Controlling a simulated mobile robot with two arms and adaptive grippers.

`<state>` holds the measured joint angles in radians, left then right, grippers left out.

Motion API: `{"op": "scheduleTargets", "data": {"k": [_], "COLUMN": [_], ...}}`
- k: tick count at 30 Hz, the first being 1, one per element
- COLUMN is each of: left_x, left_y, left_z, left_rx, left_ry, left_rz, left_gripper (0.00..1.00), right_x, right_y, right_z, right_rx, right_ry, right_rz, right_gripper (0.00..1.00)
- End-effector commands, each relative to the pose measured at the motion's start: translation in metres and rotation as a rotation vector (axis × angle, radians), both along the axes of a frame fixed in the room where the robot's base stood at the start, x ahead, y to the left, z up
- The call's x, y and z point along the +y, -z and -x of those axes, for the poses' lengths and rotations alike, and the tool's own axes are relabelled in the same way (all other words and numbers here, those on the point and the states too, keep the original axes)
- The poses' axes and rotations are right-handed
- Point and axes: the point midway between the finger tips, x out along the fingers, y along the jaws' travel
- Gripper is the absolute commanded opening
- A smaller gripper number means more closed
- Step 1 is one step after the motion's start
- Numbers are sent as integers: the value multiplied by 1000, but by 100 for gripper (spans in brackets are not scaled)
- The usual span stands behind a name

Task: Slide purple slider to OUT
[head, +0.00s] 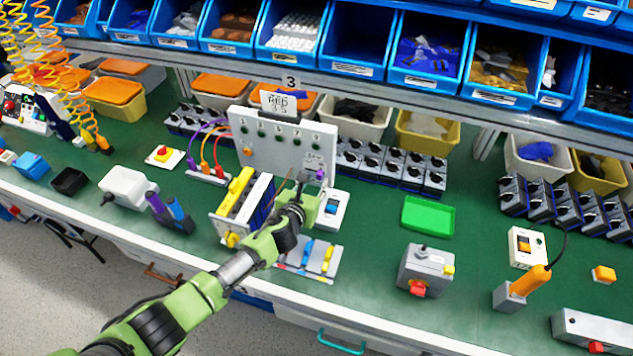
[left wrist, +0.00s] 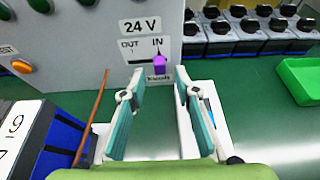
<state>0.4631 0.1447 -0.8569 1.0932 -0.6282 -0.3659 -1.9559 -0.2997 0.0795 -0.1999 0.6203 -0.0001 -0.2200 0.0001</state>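The purple slider (left wrist: 159,65) sticks out of the grey panel (left wrist: 90,50) in the left wrist view, below the word IN and right of OUT, under the 24 V label. In the head view the slider (head: 320,174) shows small at the panel's lower right. My left gripper (left wrist: 159,85) is open and empty, its two fingers on either side of the slider's line, with the slider seen in the gap just past the tips. In the head view the left gripper (head: 302,194) is in front of the panel (head: 270,145). My right gripper is in neither view.
A yellow-and-white block with blue parts (head: 242,200) stands just left of the gripper. A white switch box (head: 333,208) is right of it, and a plate with coloured levers (head: 308,257) is in front. A green tray (head: 428,216) lies farther right, with bare table around it.

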Motion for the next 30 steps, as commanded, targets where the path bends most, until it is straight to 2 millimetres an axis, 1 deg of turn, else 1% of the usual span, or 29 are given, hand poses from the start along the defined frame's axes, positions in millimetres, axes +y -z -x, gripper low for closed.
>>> {"op": "scheduleTargets", "data": {"k": [1,3,6,11,18,19,20,21,22,27,30], "left_x": [-2,-3,-5,-6,-6,-6,-6,-6,-6,-6,1], "left_y": [4,6,8,9,8,9,9,9,9,9,8], "left_z": [-6,-11,-16,-20,-20,-20,-20,-20,-20,-20,-22], "left_rx": [-1,-1,0,0,0,0,0,0,0,0,-1], "left_ry": [-1,-2,0,-1,0,0,0,0,0,0,-1], "left_rz": [1,0,1,0,1,1,1,1,1,0,-2], "left_gripper": [29,29,29,29,29,24,16,6,0,0,0], "right_x": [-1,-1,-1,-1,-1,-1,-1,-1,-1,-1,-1], "right_y": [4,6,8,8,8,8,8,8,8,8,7], "right_z": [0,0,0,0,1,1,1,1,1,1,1], "right_rx": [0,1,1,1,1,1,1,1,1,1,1], "right_ry": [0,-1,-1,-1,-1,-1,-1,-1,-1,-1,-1], "right_rz": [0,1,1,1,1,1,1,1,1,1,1], "right_gripper": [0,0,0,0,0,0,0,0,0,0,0]}}
